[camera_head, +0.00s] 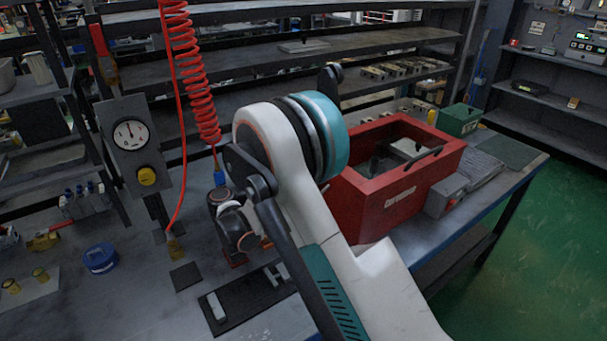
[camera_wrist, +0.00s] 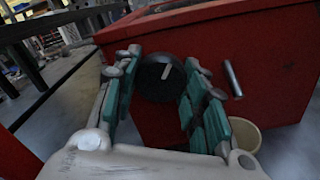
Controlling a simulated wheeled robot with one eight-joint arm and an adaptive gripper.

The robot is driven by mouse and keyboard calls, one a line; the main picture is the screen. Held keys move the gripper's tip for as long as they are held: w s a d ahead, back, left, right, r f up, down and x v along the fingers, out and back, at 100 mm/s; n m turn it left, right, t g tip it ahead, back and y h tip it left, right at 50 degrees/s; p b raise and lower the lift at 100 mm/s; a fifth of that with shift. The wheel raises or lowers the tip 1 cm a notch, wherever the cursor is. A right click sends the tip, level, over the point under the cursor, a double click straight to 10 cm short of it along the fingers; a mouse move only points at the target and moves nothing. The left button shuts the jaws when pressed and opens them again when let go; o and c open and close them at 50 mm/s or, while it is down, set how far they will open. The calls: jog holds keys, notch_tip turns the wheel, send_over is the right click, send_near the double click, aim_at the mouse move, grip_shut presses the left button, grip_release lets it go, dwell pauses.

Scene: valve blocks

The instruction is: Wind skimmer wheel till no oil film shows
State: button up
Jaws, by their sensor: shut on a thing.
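The red tank (camera_head: 385,213) stands on the bench in the head view, open at the top, with pale lettering on its front. Its red side fills much of the wrist view (camera_wrist: 265,60). A dark round wheel (camera_wrist: 158,88) with a small pale mark sits against that side. My gripper (camera_wrist: 163,72) has its teal-padded fingers on either side of the wheel and is shut on it. In the head view my arm hides the wheel and the fingers. A dark part and a pale block show inside the tank; I cannot tell whether an oil film is there.
A silver bar (camera_wrist: 232,78) and a cream cup (camera_wrist: 245,134) are right of my fingers. A gauge panel (camera_head: 137,145) and a red coiled hose (camera_head: 190,70) stand left of my arm. A green box (camera_head: 458,120) is behind the tank. The front left bench has bare patches.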

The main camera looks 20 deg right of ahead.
jog(key=m, duration=1.3)
jog(key=shift+m, duration=0.4)
jog(key=m, duration=1.2)
jog(key=shift+m, duration=0.4)
